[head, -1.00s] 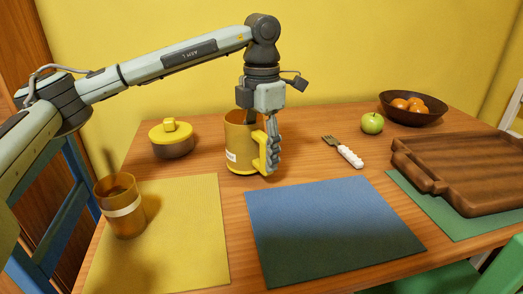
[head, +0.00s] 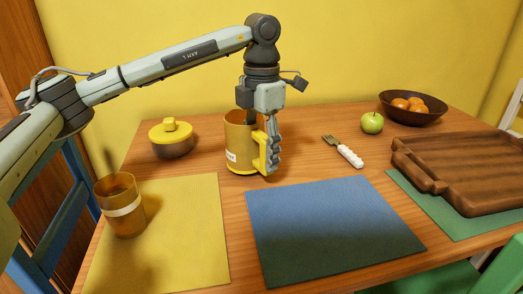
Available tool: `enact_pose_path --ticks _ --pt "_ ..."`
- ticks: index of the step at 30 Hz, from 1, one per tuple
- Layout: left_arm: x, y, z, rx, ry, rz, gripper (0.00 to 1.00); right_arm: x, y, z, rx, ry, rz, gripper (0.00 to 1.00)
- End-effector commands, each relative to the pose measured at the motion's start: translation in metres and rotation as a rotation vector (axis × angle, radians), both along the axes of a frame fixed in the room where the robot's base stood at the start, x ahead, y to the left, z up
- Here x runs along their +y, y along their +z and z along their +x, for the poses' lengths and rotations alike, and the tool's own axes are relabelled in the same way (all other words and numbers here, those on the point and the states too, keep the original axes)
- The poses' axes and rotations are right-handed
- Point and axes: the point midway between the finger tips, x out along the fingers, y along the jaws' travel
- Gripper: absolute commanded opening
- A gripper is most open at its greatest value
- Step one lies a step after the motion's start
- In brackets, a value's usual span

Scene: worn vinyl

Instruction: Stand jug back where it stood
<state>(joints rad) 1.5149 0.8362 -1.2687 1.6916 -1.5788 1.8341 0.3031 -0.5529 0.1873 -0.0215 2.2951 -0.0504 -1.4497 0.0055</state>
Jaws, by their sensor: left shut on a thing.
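The yellow jug (head: 235,150) stands upright at the middle of the wooden table, behind the gap between the yellow mat and the blue mat. It has a pale label on its left side and its handle on the right. My left gripper (head: 267,150) points down from above and is shut on the jug, at its handle side, with one finger inside the rim and one outside by the handle. The gripper hides part of the rim and handle. The jug's base appears to touch the table; I cannot tell for certain. My right gripper is not in view.
A yellow-lidded pot (head: 172,143) stands left of the jug. An amber cup (head: 122,217) stands on the yellow mat (head: 190,240). The blue mat (head: 330,225) is bare. A fork (head: 349,156), green apple (head: 372,123), fruit bowl (head: 432,114) and wooden tray (head: 460,170) are to the right.

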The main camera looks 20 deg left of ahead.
Motion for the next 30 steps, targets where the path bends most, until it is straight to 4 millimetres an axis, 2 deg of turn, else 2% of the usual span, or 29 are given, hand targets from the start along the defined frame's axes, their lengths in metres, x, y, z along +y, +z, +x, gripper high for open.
enact_pose_path --ticks 30 --pt "0.0 -0.011 0.0 -0.002 0.0 -0.001 0.0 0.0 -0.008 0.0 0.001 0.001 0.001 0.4"
